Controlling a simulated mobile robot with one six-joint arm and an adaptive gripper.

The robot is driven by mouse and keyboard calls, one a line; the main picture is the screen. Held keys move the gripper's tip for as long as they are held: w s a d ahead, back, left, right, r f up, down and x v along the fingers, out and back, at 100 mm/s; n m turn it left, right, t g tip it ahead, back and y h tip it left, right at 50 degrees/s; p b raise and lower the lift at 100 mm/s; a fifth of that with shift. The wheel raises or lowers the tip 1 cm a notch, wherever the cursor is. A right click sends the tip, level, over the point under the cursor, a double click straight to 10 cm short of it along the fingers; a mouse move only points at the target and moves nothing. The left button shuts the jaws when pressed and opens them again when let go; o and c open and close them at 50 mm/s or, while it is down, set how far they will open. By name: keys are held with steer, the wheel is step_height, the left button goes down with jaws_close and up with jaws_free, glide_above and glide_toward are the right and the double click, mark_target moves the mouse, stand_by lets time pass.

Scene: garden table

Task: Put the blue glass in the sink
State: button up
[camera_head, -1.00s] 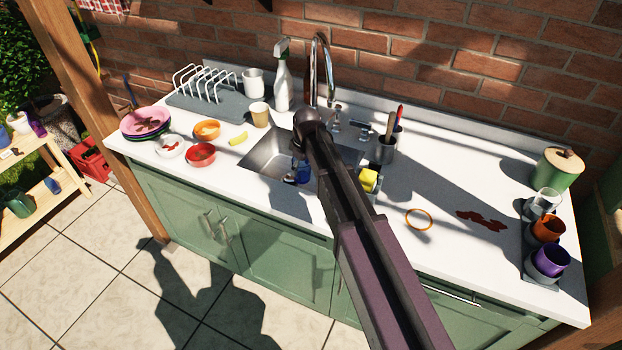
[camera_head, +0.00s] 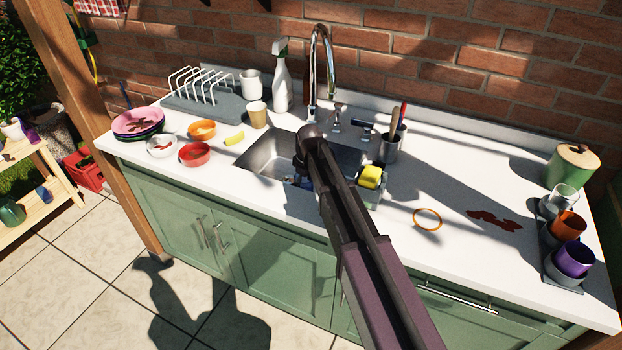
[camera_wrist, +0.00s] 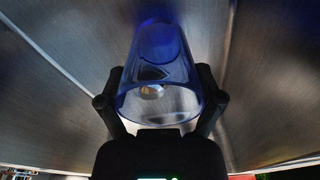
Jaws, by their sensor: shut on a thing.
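The blue glass (camera_wrist: 157,50) is between the two fingers of my gripper (camera_wrist: 160,98) in the wrist view, and my gripper is shut on it. The glass is see-through, with its round rim towards the camera. Metal walls of the sink surround it in that view. In the head view the steel sink (camera_head: 262,158) is set in the white counter. My arm covers much of the basin there, and only a small blue patch of the glass (camera_head: 307,184) shows beside it. I cannot tell whether the glass touches the sink floor.
The tap (camera_head: 322,75) stands behind the sink. A yellow sponge (camera_head: 370,177) and a utensil cup (camera_head: 391,145) are to its right. Bowls, including a red bowl (camera_head: 195,153), stand to its left. Several cups, one purple (camera_head: 573,259), stand at the far right.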

steer(key=shift+w+d, duration=0.2)
steer(key=shift+w, duration=0.3)
steer(key=shift+w+d, duration=0.15)
steer(key=shift+w, duration=0.3)
steer(key=shift+w, duration=0.3)
steer(key=w, duration=0.1)
steer(key=w+d, duration=0.1)
steer(key=w, duration=0.1)
steer(key=shift+w+d+f+b, duration=0.15)
steer(key=shift+d+f+b, duration=0.05)
steer(key=shift+f+b, duration=0.15)
steer(key=shift+f, duration=0.2)
steer(key=shift+f+b, duration=0.2)
steer(key=shift+b, duration=0.25)
steer(key=o, duration=1)
steer(key=shift+r, duration=0.25)
